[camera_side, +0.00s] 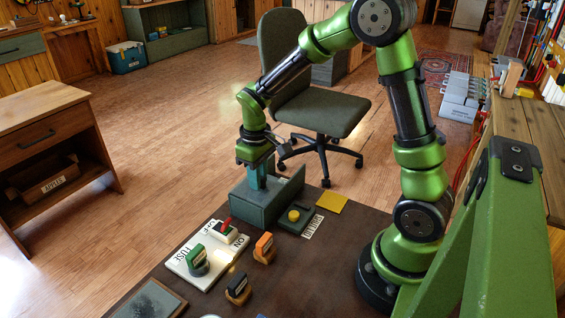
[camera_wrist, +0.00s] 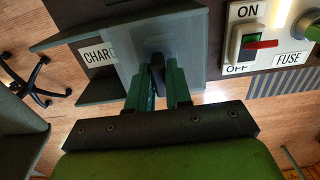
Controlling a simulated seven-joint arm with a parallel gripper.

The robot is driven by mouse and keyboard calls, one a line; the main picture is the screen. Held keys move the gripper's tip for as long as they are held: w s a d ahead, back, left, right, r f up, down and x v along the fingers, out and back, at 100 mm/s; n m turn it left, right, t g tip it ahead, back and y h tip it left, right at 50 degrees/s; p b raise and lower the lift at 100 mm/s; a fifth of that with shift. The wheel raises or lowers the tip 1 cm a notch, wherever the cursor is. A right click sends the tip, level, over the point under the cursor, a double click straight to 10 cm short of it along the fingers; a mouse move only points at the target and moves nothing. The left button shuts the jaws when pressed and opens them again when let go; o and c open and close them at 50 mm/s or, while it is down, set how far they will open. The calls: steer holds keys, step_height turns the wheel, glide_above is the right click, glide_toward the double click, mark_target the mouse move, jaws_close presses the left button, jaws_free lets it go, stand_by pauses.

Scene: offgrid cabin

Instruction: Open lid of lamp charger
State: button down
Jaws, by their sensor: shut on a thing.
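The lamp charger is a grey-green box (camera_side: 250,208) at the far edge of the dark table. In the wrist view, a white label reading "CHARG" (camera_wrist: 98,56) shows beside its grey lid panel (camera_wrist: 190,45). A short dark handle (camera_wrist: 157,62) stands out from that panel. My gripper (camera_side: 258,178) reaches down at the box from above. In the wrist view, my green fingers (camera_wrist: 158,75) are shut on the handle from both sides. The panel looks tilted against the box, but how far it stands open I cannot tell. My fingers partly hide the handle.
A white fuse plate (camera_side: 205,255) with a red-levered switch (camera_side: 225,231) lies close beside the box. A dark block with a yellow button (camera_side: 293,215), a yellow square (camera_side: 332,203) and orange (camera_side: 264,246) and black (camera_side: 238,288) handled pieces are nearby. An office chair (camera_side: 320,115) stands beyond the table.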

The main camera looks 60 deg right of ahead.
steer(key=d, duration=0.9)
steer(key=shift+d, duration=0.4)
steer(key=c, duration=1.1)
jaws_free()
step_height(320, 180, up, 17)
steer(key=s+a+m+t, duration=0.1)
steer(key=s+a+t, duration=0.1)
steer(key=s+a, duration=0.2)
steer(key=s+a+m+t+y, duration=0.1)
steer(key=s+a+t, duration=0.1)
steer(key=s+a, duration=0.3)
steer(key=s+a+m+t+y, duration=0.1)
steer(key=s+a+m+t, duration=0.1)
steer(key=a, duration=0.6)
steer(key=shift+s+f+t, duration=0.25)
steer(key=shift+s+t, duration=0.35)
steer(key=shift+s, duration=0.6)
